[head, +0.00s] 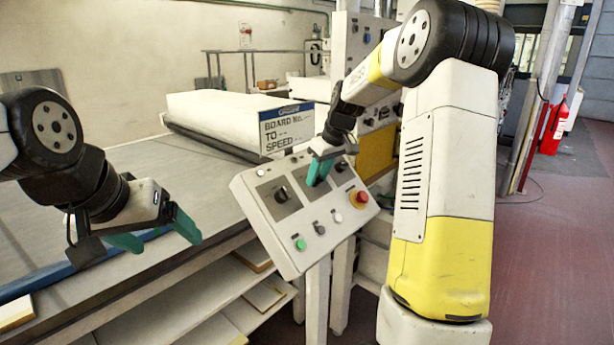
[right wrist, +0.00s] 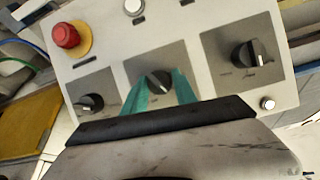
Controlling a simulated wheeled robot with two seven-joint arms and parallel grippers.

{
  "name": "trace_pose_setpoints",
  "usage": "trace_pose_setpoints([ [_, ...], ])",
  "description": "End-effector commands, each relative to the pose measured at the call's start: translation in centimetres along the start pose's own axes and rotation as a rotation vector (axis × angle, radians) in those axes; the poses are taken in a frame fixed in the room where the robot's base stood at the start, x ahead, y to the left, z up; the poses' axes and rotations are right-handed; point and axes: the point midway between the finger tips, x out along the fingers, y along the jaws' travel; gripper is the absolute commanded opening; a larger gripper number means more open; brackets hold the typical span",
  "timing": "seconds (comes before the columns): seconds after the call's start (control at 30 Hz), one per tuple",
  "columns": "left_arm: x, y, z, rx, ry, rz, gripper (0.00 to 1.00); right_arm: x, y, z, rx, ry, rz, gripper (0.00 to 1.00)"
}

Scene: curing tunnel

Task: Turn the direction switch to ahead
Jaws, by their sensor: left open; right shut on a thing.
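A tilted light-grey control panel (head: 292,252) carries three black rotary switches on dark plates. My right gripper (head: 318,170) has its green fingers shut on the middle switch (right wrist: 158,82), whose knob with a pale pointer line sits between the fingertips in the right wrist view. One outer switch (head: 282,194) is on the left of the panel in the head view. The other outer switch (right wrist: 90,102) is at the left in the right wrist view. The labels are too small to read, so I cannot tell which is the direction switch. My left gripper (head: 157,235) is open and empty.
A red emergency button (head: 361,197) on a yellow ring, a green button (head: 301,244) and pale buttons share the panel. A long table (head: 150,160) stands at the left, with a white block and sign (head: 287,128) behind the panel. Open floor lies at the right.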

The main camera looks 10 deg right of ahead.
Motion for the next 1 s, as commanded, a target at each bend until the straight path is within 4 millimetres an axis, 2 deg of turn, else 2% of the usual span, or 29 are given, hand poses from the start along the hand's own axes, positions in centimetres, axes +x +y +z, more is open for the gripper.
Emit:
trace_pose_setpoints([
  [1.0, 0.0, 0.0, 0.0, 0.0, 0.0, 0.0, 0.81, -0.03, 0.66, 0.02, 0.888, -0.052, -0.362, 0.0],
])
